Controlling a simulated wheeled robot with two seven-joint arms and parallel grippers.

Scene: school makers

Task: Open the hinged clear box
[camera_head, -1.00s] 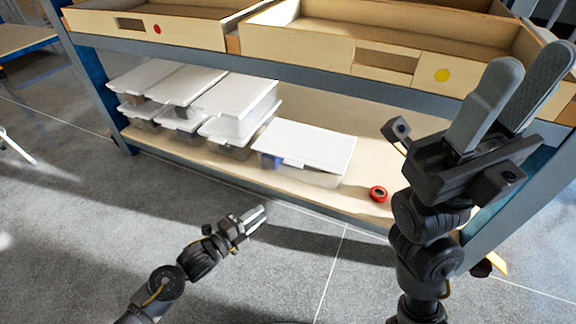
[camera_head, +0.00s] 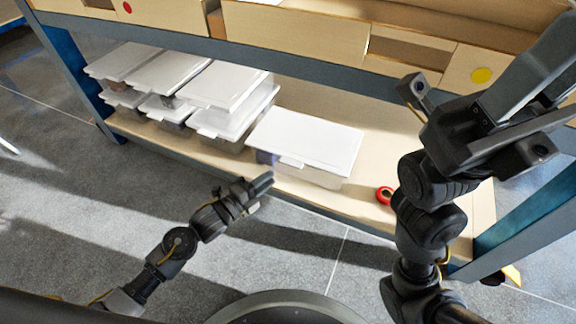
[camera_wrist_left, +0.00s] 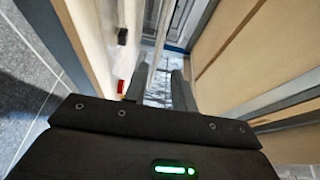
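A clear box with a white lid (camera_head: 310,138) stands alone on the lower shelf, right of the stacked boxes. Its lid lies flat and looks shut, with a small latch-like tab on the front edge. Something blue shows inside its left front corner. My left gripper (camera_head: 264,183) is in front of the shelf edge, just short of the box's front left corner, and touches nothing visible. In the left wrist view its two fingers (camera_wrist_left: 160,90) are apart with nothing between them. My right gripper (camera_head: 532,85) is raised at the right, fingers apart and empty.
Several similar lidded boxes (camera_head: 222,84) are stacked left of the single box. A red tape roll (camera_head: 385,196) lies right of it, near the shelf edge. Wooden trays (camera_head: 295,36) fill the upper shelf. A blue post (camera_head: 530,228) stands at the right. Floor in front is clear.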

